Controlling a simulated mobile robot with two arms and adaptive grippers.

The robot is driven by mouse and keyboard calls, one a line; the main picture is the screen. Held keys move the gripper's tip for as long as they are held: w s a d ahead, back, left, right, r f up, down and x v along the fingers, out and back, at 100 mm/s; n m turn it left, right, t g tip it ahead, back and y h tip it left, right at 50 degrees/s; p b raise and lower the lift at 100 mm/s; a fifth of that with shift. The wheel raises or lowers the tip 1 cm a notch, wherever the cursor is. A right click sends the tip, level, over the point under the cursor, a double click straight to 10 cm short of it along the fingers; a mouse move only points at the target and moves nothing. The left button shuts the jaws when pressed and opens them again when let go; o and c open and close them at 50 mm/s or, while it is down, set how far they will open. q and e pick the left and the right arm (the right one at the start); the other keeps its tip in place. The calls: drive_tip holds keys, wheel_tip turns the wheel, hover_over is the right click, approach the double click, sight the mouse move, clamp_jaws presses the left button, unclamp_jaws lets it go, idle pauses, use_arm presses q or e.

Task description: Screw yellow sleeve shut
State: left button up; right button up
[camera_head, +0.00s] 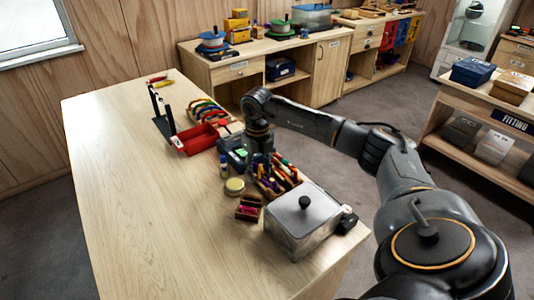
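A small yellow piece (157,79), perhaps the one with the yellow sleeve, shows at the far end of the wooden table, beside a red piece (163,84). They are near a black stand with a bar (163,108). They are too small to tell a sleeve or its state. My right gripper (262,165) points down over the table's right side, by the pens and small gear, well apart from the yellow piece. Its fingers are dark and blend with the things around them. My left gripper is out of view.
A red bin (196,139) and a row of colored loops (207,111) stand beyond my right gripper. A grey lidded box (303,219), a round yellow-lidded tin (235,186) and a small brown box (249,207) are nearer. The table's left side (130,200) is clear.

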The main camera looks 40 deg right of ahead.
drive_tip(key=shift+f+b, duration=0.7)
drive_tip(key=shift+f, duration=0.45)
drive_tip(key=shift+s+d, duration=0.15)
drive_tip(key=shift+d, duration=1.45)
drive_tip(key=shift+r, duration=0.15)
drive_tip(key=shift+r+p, duration=0.8)
drive_tip(key=shift+r, duration=0.55)
drive_tip(key=shift+w+a+p, duration=0.15)
drive_tip(key=shift+a+p, duration=0.05)
drive_tip(key=shift+a, duration=0.65)
drive_tip(key=shift+w+a+p, duration=0.1)
drive_tip(key=shift+a+p, duration=0.1)
drive_tip(key=shift+a, duration=0.6)
drive_tip(key=shift+f, duration=0.15)
